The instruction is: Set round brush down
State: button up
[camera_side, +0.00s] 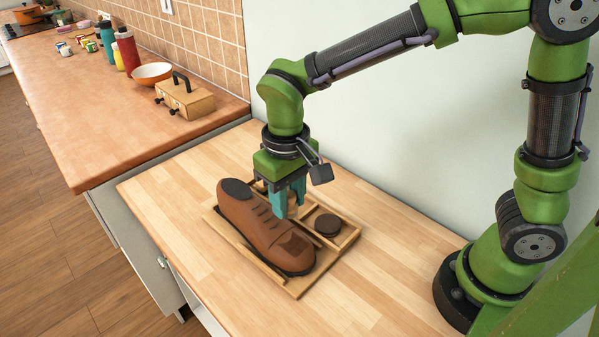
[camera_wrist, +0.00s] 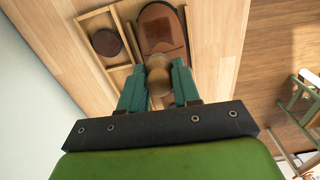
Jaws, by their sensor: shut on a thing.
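My gripper (camera_side: 290,198) points down over the wooden tray, right beside the brown shoe. In the wrist view its teal fingers (camera_wrist: 159,88) are shut on the round brush (camera_wrist: 159,76), which shows as a wooden, rounded knob. In the side view only a small pale part of the brush (camera_side: 292,209) shows between the fingers. Its underside is hidden, so I cannot tell whether it touches the tray or the shoe. The shoe (camera_side: 262,226) lies along the tray, with a darker patch on its toe; its toe end also shows in the wrist view (camera_wrist: 163,30).
The wooden tray (camera_side: 297,291) has divided compartments; one holds a dark round disc (camera_side: 328,224). Bare wooden counter (camera_side: 375,290) surrounds the tray. A wooden box (camera_side: 184,98), a bowl (camera_side: 152,73) and bottles (camera_side: 127,50) stand on the farther counter, away from my gripper.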

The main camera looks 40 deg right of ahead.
jog(key=shift+m, duration=0.8)
jog(key=s+d+f, duration=0.2)
jog(key=d, duration=0.2)
jog(key=s+d+f, duration=0.2)
jog(key=d+f, duration=0.1)
jog(key=d, duration=0.2)
jog(key=s+d+f, duration=0.2)
jog(key=d, duration=0.2)
jog(key=shift+s+d+f, duration=0.15)
jog(key=shift+s+d, duration=0.05)
jog(key=shift+s, duration=0.1)
jog(key=shift+w+f, duration=0.2)
jog(key=w+a, duration=0.1)
jog(key=w, duration=0.4)
jog(key=w+a+f, duration=0.1)
jog(key=w, duration=0.4)
jog(key=w+a, duration=0.1)
jog(key=w, duration=0.4)
jog(key=shift+w+f, duration=0.1)
jog(key=shift+f, duration=0.05)
jog(key=shift+w+f, duration=0.2)
jog(key=shift+f, duration=1.55)
jog(key=shift+f, duration=0.1)
